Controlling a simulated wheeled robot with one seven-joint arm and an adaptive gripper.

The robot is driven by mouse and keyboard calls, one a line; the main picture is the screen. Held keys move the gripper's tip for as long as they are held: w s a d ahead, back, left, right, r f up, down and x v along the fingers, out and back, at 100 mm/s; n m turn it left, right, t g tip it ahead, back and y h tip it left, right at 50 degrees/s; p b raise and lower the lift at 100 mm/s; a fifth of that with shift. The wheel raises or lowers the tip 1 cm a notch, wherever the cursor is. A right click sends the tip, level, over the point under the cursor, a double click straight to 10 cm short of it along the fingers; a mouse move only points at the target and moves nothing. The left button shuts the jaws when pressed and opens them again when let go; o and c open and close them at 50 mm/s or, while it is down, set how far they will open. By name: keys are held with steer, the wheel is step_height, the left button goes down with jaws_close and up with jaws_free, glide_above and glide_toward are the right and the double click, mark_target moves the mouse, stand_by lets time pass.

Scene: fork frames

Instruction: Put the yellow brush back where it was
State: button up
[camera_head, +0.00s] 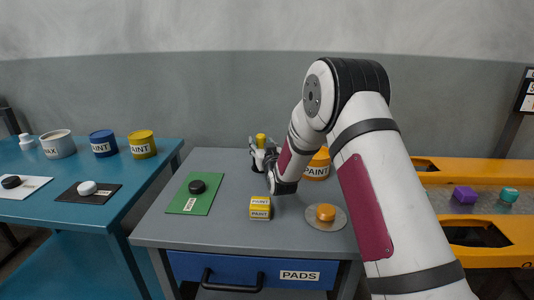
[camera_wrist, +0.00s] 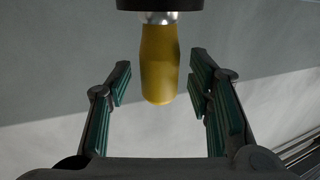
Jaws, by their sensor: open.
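The yellow brush (camera_head: 261,139) stands upright at the back of the grey table, its yellow handle upward. In the wrist view, the brush handle (camera_wrist: 160,70) hangs from a silver collar at a dark round piece (camera_wrist: 160,4); the bristles are hidden. My gripper (camera_head: 264,154) is at the brush, partly hidden by my own arm. In the wrist view, my gripper (camera_wrist: 160,88) is open, with one finger on each side of the handle and a visible gap to both.
A blue table with cans stands left.

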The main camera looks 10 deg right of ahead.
steer(key=s+r+g, duration=0.4)
steer(key=s, duration=0.8)
steer(key=s+r+g, duration=0.3)
steer(key=s+r, duration=0.1)
steer(key=s, duration=0.9)
steer(key=s+g, duration=0.9)
steer(key=s, duration=2.9)
steer(key=shift+s+r+p, duration=0.15)
steer(key=shift+r+p, duration=0.1)
steer(key=shift+p, duration=0.15)
step_height(320, 180, up, 14)
steer(key=t+p, duration=0.2)
steer(key=p, duration=1)
steer(key=shift+d, duration=0.15)
